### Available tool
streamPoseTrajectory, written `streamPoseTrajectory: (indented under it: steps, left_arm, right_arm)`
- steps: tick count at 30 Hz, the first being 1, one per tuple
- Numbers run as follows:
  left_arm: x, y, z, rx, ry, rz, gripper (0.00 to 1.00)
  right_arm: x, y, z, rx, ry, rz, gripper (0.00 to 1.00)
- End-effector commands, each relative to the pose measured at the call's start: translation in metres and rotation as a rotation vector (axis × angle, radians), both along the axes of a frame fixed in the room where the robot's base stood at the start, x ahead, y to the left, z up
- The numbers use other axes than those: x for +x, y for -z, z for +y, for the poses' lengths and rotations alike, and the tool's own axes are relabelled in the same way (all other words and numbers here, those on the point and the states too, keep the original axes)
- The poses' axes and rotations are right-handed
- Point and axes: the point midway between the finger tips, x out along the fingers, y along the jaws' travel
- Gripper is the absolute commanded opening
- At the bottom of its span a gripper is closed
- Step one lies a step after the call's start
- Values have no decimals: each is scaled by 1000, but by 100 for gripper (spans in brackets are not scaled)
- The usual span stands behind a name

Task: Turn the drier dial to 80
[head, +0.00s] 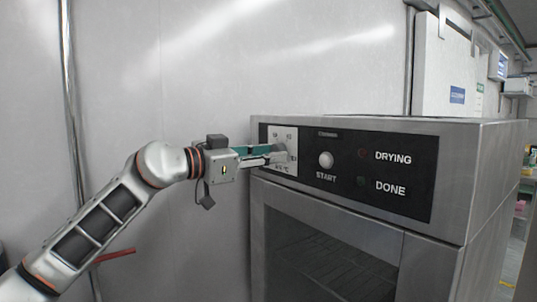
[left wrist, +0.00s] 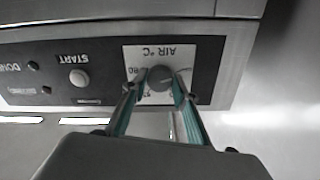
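The drier dial (left wrist: 160,78) is a round grey knob on a white plate marked "AIR °C" (left wrist: 160,51), on the dark control panel. The left wrist view shows the panel upside down, with "80" printed beside the dial. I cannot make out contact or the dial's exact setting. My right gripper is not in view.
The panel also has a white START button (head: 326,160) and DRYING (head: 363,153) and DONE (head: 362,182) lamps, right of the dial. The drier's glass door (head: 330,255) is below. A white wall (head: 200,70) stands behind, with free room left of the drier.

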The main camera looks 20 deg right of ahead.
Motion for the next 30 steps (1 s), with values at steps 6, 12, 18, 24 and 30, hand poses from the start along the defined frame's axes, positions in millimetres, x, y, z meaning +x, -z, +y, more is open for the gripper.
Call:
streamPoseTrajectory:
  steps: [6, 12, 18, 24, 30]
  left_arm:
    - [0, 0, 0, 2, 0, -7, 7]
    - [0, 0, 0, 22, -1, -60, 7]
    - [1, 0, 1, 67, 0, -181, 7]
    - [1, -1, 1, 129, -1, -353, 7]
    - [1, -1, 1, 193, -1, -533, 7]
  right_arm:
    - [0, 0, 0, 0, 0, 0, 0]
    - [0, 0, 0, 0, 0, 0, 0]
    - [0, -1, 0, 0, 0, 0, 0]
    - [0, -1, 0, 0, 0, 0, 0]
    - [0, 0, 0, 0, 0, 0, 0]
